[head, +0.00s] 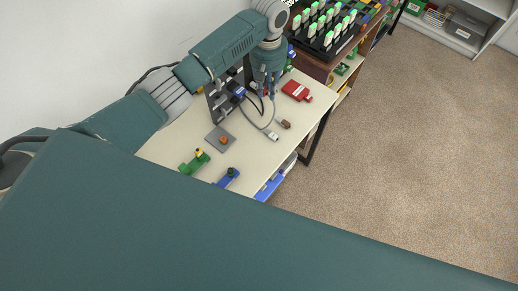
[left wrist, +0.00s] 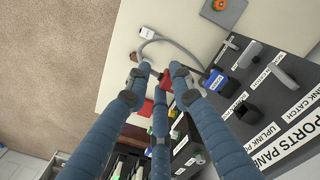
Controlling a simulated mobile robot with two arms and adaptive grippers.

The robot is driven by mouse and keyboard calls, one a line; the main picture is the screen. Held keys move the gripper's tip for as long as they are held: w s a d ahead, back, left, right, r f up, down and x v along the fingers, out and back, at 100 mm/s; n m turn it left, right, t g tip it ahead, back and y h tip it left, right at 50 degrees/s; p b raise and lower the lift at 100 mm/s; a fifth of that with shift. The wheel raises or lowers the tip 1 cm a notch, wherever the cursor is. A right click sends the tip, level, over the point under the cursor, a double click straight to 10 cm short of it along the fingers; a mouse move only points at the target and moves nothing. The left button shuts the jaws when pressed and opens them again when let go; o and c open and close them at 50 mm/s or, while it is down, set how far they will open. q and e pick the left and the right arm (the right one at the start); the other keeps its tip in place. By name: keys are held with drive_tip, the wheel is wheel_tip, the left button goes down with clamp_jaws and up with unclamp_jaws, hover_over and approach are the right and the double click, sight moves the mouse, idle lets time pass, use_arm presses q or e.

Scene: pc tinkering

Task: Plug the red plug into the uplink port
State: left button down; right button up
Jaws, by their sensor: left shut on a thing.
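My left gripper (left wrist: 161,76) has its fingers closed around the red plug (left wrist: 166,79), which is mostly hidden between them. In the head view the gripper (head: 267,96) points down over the table, just right of the dark ports panel (head: 214,101). In the left wrist view the panel (left wrist: 285,118) is to the right, apart from the gripper. A black block (left wrist: 246,111) on it sits beside the "uplink port" label (left wrist: 264,132); the opening itself is not clear. A blue plug (left wrist: 215,81) sits at the panel. My right gripper is not in view.
A grey cable with a white connector (head: 272,135) lies on the table (head: 175,149). A red case (head: 297,91), a brown piece (head: 286,124), a grey plate with an orange button (head: 223,140), and green (head: 194,163) and blue (head: 228,178) items are nearby.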

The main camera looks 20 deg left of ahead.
sight(254, 84)
use_arm(q)
drive_tip(key=shift+a, duration=0.1)
drive_tip(key=shift+w+a, duration=0.35)
drive_tip(key=shift+a, duration=0.5)
drive_tip(key=shift+w+a, duration=0.3)
drive_tip(key=shift+a, duration=0.55)
drive_tip(key=shift+w+a, duration=0.35)
drive_tip(key=shift+a, duration=0.5)
drive_tip(key=shift+p, duration=0.45)
drive_tip(key=shift+w+a+b, duration=0.15)
drive_tip(key=shift+w+a, duration=0.05)
drive_tip(key=shift+a, duration=0.45)
drive_tip(key=shift+w+a+b, duration=0.1)
drive_tip(key=shift+w+a, duration=0.15)
drive_tip(key=shift+a, duration=0.35)
drive_tip(key=shift+w+a+b, duration=0.15)
drive_tip(key=shift+w+a, duration=0.05)
drive_tip(key=shift+a, duration=0.45)
drive_tip(key=c, duration=1.4)
unclamp_jaws()
drive_tip(key=shift+a, duration=0.1)
drive_tip(key=shift+c, duration=0.2)
